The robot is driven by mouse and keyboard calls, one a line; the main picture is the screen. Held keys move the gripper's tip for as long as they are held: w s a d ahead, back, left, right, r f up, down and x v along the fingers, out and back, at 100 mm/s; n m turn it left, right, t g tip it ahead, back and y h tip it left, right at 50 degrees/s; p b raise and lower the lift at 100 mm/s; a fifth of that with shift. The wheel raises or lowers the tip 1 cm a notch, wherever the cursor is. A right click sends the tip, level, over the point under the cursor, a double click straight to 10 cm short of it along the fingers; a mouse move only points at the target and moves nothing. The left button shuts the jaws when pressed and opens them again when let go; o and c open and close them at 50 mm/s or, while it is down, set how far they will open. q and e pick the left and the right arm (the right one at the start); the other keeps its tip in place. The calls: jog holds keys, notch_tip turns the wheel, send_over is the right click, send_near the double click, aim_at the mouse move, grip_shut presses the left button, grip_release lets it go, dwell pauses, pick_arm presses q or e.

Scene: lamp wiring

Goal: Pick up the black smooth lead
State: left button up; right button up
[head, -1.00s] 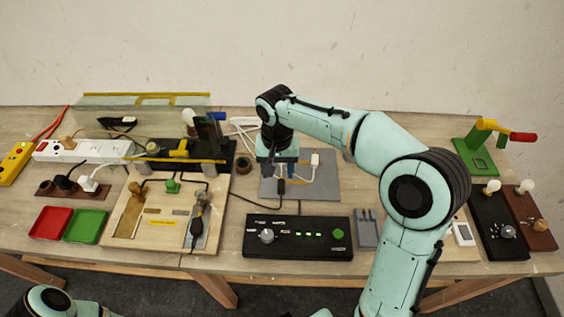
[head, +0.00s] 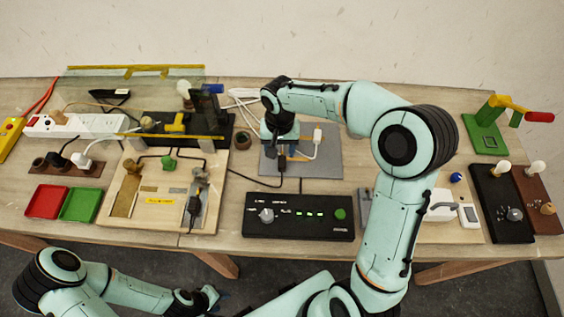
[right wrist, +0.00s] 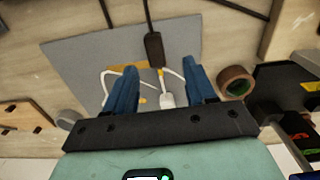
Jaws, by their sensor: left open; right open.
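A black lead with a small dark plug end (head: 282,162) lies at the front part of the grey mat (head: 331,168). The plug end also shows in the right wrist view (right wrist: 153,48), its cable running away upward. My right gripper (head: 280,147) is over the mat, pointing down, and hides part of it. In the right wrist view its blue fingers (right wrist: 159,67) are open, with the dark plug just beyond the gap between the tips. A white plug (right wrist: 167,100) with white cable shows between the fingers. My left gripper (head: 208,298) is low, in front of the table, with its fingers apart.
A black control box (head: 299,228) stands in front of the mat. A roll of brown tape (head: 242,140) sits left of the mat. A wooden board with fittings (head: 128,217) is further left. A grey slotted holder (head: 367,207) is right of the box.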

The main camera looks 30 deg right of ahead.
aim_at(282, 160)
jog(key=f, duration=0.4)
jog(key=shift+s+d+f, duration=0.1)
jog(key=shift+d+f, duration=0.15)
jog(key=shift+f, duration=0.15)
grip_shut()
jog(key=shift+r, duration=0.15)
